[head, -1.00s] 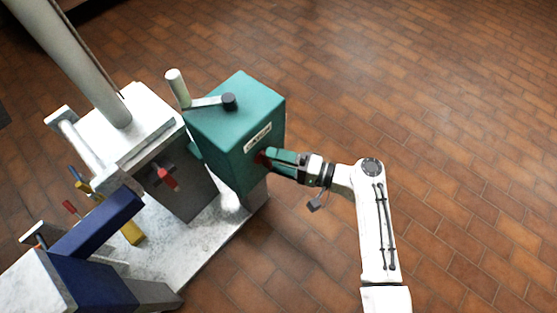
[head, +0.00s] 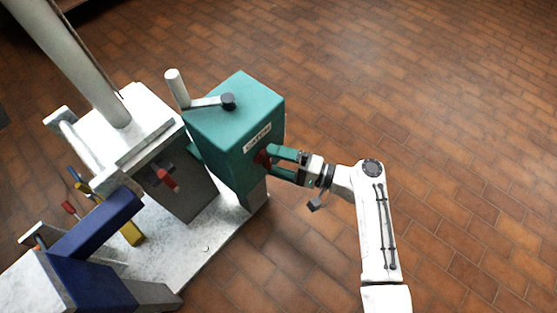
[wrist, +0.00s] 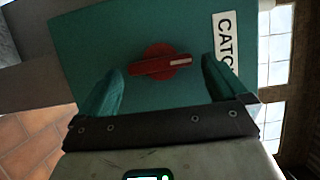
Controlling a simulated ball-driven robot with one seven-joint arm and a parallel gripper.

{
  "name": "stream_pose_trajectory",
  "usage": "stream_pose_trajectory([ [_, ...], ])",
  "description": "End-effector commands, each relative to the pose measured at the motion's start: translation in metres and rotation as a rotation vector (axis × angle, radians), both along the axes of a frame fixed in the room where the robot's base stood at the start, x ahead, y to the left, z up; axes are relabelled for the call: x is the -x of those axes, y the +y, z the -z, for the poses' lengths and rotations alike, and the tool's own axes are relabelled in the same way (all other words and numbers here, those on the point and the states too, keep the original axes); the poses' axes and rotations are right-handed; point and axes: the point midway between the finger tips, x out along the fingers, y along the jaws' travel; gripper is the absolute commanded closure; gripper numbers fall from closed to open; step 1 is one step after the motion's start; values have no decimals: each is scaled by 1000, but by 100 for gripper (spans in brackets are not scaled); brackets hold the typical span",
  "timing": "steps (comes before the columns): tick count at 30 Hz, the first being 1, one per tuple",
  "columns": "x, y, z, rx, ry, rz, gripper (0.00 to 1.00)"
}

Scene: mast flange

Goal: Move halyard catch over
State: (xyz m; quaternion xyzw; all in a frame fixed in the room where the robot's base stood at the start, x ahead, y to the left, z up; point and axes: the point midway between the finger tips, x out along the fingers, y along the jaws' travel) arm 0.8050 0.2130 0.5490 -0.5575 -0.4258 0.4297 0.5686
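The halyard catch is a red rotary knob (wrist: 160,64) on the side of a green box (head: 235,115), beside a white label reading "CATC…" (wrist: 226,50). In the wrist view the knob's bar lies nearly level, slightly tilted, with a pale line on it. In the head view the knob (head: 262,158) is partly hidden by my gripper. My gripper (wrist: 162,82) is open, its two green fingers on either side of the knob and apart from it. The gripper also shows in the head view (head: 272,159), facing the box side.
A crank handle (head: 205,101) sits on top of the green box. To the left stand a grey mast (head: 75,60), a grey box with a red lever (head: 168,180), and a blue part (head: 100,225) on a pale base plate (head: 205,248). The brick floor at right is clear.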

Motion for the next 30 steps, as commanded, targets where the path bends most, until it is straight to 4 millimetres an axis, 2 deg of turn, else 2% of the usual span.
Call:
stream_pose_trajectory([
  [7,0,-1,0,0,-1,-1,0],
  [10,2,-8,-1,0,-1,0,0],
  [24,24,-87,0,0,0,3,0],
  [30,28,-102,1,0,0,0,0],
])
